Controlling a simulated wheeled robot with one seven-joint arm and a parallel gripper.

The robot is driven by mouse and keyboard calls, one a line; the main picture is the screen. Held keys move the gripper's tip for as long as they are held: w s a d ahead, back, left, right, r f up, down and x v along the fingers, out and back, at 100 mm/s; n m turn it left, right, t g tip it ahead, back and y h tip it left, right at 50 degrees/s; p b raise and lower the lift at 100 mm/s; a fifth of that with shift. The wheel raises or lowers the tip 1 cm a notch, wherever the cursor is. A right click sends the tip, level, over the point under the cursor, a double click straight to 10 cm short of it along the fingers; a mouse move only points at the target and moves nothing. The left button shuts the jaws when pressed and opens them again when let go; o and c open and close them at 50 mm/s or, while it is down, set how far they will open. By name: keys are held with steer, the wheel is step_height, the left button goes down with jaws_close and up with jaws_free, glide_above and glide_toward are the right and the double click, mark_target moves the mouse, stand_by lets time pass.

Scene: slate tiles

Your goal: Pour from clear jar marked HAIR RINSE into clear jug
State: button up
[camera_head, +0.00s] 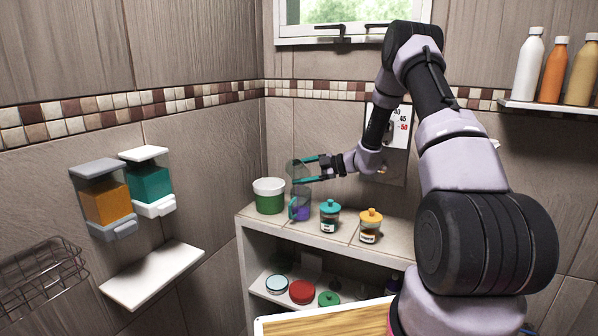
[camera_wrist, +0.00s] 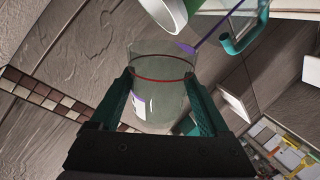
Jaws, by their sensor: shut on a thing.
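My gripper (camera_head: 306,170) is shut on the clear jar (camera_wrist: 160,105), with one teal finger on each side of it. The jar is tilted, and a red ring and part of a purple label show on it; no lettering is readable. It also shows in the head view (camera_head: 296,171), above the clear jug. A thin purple stream (camera_wrist: 215,29) runs from the jar's rim toward the jug. The clear jug (camera_head: 301,207) stands on the tiled ledge with purple liquid in it. Its teal handle shows in the wrist view (camera_wrist: 245,40).
A white tub with green contents (camera_head: 269,196) stands left of the jug. A teal-lidded jar (camera_head: 330,216) and an orange-lidded jar (camera_head: 371,226) stand to the right. Several lids lie on the shelf below. Wall dispensers (camera_head: 106,200) hang at left; bottles (camera_head: 553,70) stand on a right shelf.

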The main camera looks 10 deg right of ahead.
mark_target(300, 162)
steer(key=shift+r, duration=0.1)
steer(key=shift+r+n+h, duration=0.4)
steer(key=shift+n+h, duration=0.1)
steer(key=shift+n, duration=0.4)
steer(key=shift+r+n+t+h, duration=0.3)
steer(key=shift+n+t+h, duration=0.35)
steer(key=shift+n, duration=0.35)
steer(key=shift+r+n+t+h, duration=0.3)
steer(key=shift+n+t+h, duration=0.3)
steer(key=shift+n, duration=0.6)
steer(key=n+t, duration=0.1)
steer(key=n+t+h, duration=0.1)
steer(key=n, duration=0.1)
steer(key=shift+r, duration=0.25)
steer(key=n+t, duration=0.1)
steer(key=n, duration=0.1)
steer(key=n+t+h, duration=0.1)
steer(key=n, duration=0.1)
steer(key=shift+r+n+t, duration=0.3)
steer(key=shift+r+t, duration=0.05)
steer(key=shift+r, duration=0.05)
steer(key=n, duration=0.1)
steer(key=n+t, duration=0.1)
steer(key=shift+r+n, duration=0.25)
steer(key=shift+n, duration=0.05)
steer(key=n+t, duration=0.1)
steer(key=n, duration=0.2)
steer(key=shift+r+t, duration=0.3)
steer(key=shift+t, duration=0.1)
